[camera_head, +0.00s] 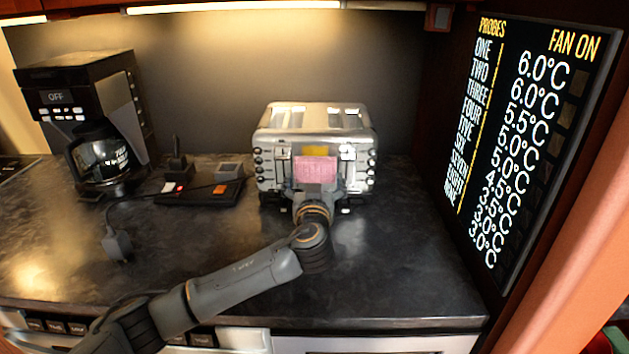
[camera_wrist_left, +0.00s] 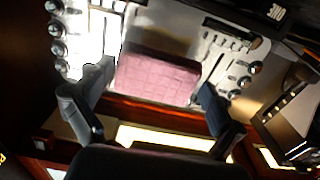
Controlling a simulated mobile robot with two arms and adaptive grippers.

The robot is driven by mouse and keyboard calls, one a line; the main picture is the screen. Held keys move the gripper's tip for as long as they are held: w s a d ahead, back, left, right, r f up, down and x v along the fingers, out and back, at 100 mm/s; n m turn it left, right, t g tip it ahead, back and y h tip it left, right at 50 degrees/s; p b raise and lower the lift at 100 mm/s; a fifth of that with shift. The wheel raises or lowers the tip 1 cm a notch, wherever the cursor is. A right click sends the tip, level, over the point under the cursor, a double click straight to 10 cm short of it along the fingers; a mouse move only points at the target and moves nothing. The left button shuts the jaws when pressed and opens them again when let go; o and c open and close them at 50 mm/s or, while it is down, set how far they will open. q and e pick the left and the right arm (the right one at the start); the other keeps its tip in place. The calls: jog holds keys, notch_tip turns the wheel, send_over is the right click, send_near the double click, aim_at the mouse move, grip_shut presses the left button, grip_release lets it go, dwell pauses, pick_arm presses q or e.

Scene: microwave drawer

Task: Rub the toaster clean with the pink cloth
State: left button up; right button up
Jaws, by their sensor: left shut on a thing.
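The silver toaster (camera_head: 318,116) stands at the back of the counter, with knobs down both sides of its front. It fills the upper part of the left wrist view (camera_wrist_left: 165,30). The pink cloth (camera_head: 315,171) is a folded pad against or just before the toaster's front; contact cannot be told. It also shows in the left wrist view (camera_wrist_left: 157,78). My left gripper (camera_head: 316,180) is in front of the toaster, its fingers on either side of the cloth, shut on it. The middle of the toaster's front is hidden behind cloth and gripper. My right gripper is not in view.
A black coffee maker (camera_head: 92,120) stands at the left. A dark device with a cable (camera_head: 203,189) lies between it and the toaster. A probe temperature display (camera_head: 530,130) is on the right wall. The counter right of my left arm (camera_head: 410,265) is clear.

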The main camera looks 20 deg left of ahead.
pick_arm(q)
jog(key=shift+w+a+b, duration=0.15)
jog(key=shift+w+b, duration=0.2)
jog(key=shift+w, duration=0.2)
dwell(0.5)
jog(key=shift+s, duration=0.1)
jog(key=shift+b, duration=0.35)
dwell(0.3)
jog(key=shift+b, duration=0.45)
jog(key=shift+r, duration=0.15)
